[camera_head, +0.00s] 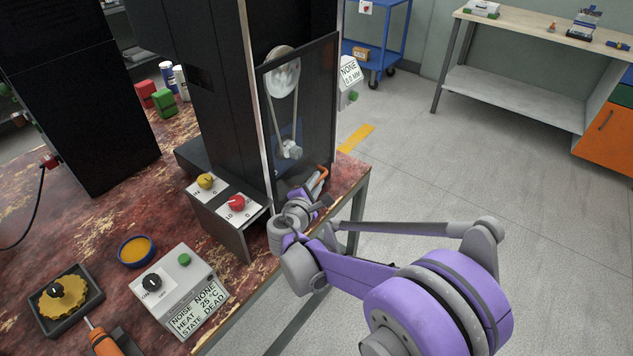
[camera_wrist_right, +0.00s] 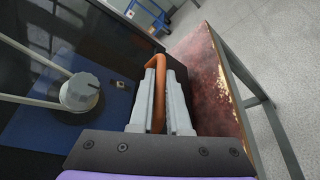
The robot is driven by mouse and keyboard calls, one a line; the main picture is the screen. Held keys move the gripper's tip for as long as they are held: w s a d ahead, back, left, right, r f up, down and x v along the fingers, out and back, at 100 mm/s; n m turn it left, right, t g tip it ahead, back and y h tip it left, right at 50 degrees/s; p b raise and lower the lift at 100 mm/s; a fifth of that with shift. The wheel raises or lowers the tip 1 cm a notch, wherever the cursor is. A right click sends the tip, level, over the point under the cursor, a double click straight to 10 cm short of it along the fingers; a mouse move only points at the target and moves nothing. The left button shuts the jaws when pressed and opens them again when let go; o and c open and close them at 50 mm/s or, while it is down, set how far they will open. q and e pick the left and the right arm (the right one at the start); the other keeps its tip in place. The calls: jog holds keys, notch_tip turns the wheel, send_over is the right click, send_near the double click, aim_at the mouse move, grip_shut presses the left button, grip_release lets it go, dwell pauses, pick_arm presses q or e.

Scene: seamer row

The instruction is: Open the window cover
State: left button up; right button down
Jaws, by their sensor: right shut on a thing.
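The window cover (camera_head: 318,105) is a dark, see-through panel in a thin frame on the side of the tall black machine. Behind it show a pulley with a belt and a smaller grey knob. An orange handle (camera_wrist_right: 158,75) sits at the lower right of the cover. My right gripper (camera_head: 318,186) is shut on this handle; in the right wrist view its two grey fingers (camera_wrist_right: 160,100) lie on either side of the orange bar. The cover looks nearly flush or only slightly out from the machine; I cannot tell exactly. My left gripper is not seen.
A control box with a yellow and a red knob (camera_head: 237,202) stands left of my right gripper. A grey box with a label (camera_head: 180,290), a blue-rimmed bowl (camera_head: 136,251) and a yellow wheel (camera_head: 64,298) are on the worn red table. Open floor (camera_head: 460,180) lies to the right.

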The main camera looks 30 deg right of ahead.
notch_tip(320, 180, up, 15)
jog(key=p, duration=1.8)
send_near(316, 67)
jog(key=d, duration=0.1)
jog(key=w+d, duration=0.1)
jog(key=d, duration=0.1)
jog(key=w+d+f, duration=0.1)
jog(key=shift+d+f, duration=0.1)
jog(key=shift+d, duration=0.15)
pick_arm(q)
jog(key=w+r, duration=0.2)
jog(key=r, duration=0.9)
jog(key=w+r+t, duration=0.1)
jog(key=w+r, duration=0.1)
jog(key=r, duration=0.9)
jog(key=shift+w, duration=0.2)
pick_arm(e)
jog(key=shift+r, duration=0.8)
jog(key=shift+s, duration=0.1)
jog(key=c, duration=0.9)
grip_release()
jog(key=shift+f, duration=0.1)
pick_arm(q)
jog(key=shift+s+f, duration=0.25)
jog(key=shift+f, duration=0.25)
pick_arm(e)
jog(key=v, duration=1.1)
jog(key=shift+f, duration=0.1)
